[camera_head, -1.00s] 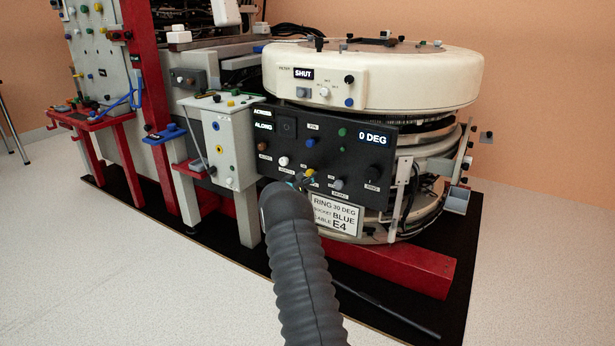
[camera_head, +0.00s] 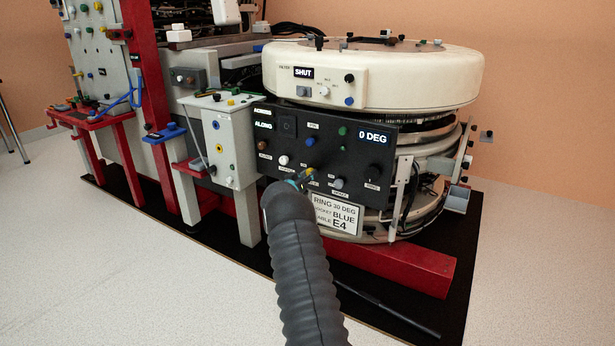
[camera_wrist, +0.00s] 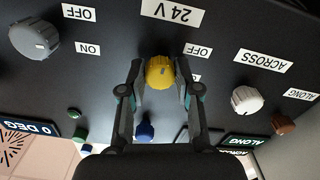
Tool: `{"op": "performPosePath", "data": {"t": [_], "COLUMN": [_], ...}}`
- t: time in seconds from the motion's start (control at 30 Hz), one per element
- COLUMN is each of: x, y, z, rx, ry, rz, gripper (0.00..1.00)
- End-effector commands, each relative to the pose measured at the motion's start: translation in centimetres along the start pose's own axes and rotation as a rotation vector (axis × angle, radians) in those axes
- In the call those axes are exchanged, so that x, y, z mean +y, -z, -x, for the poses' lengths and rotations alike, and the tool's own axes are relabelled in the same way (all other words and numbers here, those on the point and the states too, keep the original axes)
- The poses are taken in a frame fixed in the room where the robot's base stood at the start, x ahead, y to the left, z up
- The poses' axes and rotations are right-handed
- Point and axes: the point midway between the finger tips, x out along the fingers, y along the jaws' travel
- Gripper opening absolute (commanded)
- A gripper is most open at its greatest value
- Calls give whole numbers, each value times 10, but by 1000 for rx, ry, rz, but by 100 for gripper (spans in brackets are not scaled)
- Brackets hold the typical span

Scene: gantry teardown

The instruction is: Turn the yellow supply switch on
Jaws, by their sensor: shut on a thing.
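The yellow supply switch (camera_wrist: 160,72) is a round knob under the "24 V" label on the black panel, which appears upside down in the wrist view. An "OFF" label is beside it on the right; a second label there is mostly hidden. My gripper (camera_wrist: 160,88) has one finger on each side of the knob and is shut on it. In the head view the yellow knob (camera_head: 310,171) shows just beyond my gripper (camera_head: 302,178), partly covered. Which way the knob points is too small to tell.
Near the switch are a grey knob (camera_wrist: 35,38) with OFF and ON labels, a white knob (camera_wrist: 246,100), a brown knob (camera_wrist: 284,124) and a blue knob (camera_wrist: 145,131). A white sign (camera_head: 338,215) hangs below the panel. A grey box (camera_head: 222,140) stands to the left.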

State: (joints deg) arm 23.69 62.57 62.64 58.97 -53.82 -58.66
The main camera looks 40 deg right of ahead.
Motion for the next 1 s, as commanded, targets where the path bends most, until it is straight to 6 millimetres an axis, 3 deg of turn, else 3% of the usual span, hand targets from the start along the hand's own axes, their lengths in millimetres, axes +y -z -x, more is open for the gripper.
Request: {"op": "performPosePath", "data": {"t": [0.37,1.0], "x": [1,3], "y": [-4,-2], "z": [-2,-4], "rx": [1,5], "ry": [-3,-6], "rz": [-198,-802], "gripper": [0,0]}}
